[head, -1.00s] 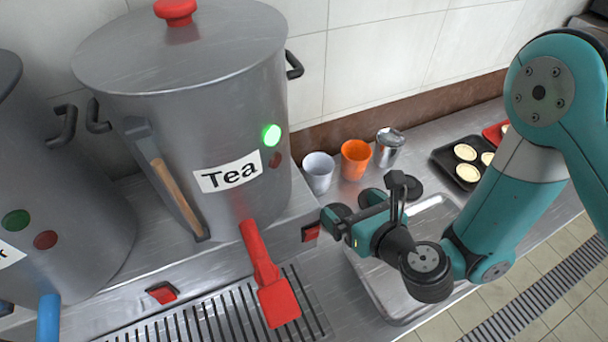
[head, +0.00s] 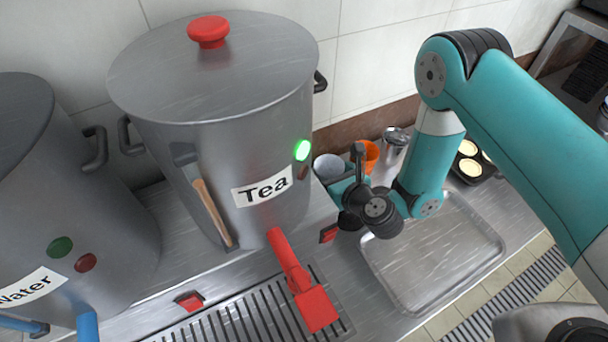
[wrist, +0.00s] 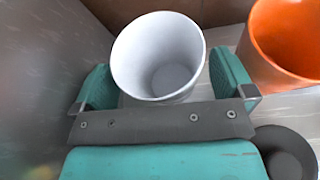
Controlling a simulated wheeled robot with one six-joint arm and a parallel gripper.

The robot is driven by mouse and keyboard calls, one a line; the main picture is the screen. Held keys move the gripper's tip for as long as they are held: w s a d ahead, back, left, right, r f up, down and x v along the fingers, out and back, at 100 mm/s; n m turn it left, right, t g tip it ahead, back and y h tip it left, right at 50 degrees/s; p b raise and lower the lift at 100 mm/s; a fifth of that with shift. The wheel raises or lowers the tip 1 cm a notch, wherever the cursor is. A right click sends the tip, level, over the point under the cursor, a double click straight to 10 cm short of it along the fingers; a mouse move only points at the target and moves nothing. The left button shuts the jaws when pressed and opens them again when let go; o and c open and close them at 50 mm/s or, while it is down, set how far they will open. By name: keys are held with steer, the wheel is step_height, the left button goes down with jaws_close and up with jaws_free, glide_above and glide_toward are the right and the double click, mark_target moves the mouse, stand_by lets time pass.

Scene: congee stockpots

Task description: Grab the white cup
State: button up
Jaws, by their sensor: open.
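The white cup (head: 328,167) stands upright on the steel counter, just right of the tea stockpot, partly hidden by my gripper in the head view. In the wrist view the cup (wrist: 158,58) is empty and sits between the two teal fingers of my gripper (wrist: 164,88). The fingers are open, one on each side of the cup, with a small gap showing on the left. Whether the right finger touches the cup I cannot tell.
An orange cup (wrist: 285,42) stands close to the right finger, and a dark round object (wrist: 285,152) lies nearer. The tea stockpot (head: 215,130) rises on the left. A metal pitcher (head: 394,150) stands behind, and an empty steel tray (head: 440,260) lies in front.

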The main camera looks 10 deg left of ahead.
steer(key=shift+w+d+f, duration=0.15)
steer(key=shift+w+f, duration=0.05)
steer(key=shift+w, duration=0.3)
steer(key=shift+s+a, duration=0.1)
steer(key=shift+a, duration=0.2)
steer(key=c, duration=1)
steer(key=shift+o, duration=0.2)
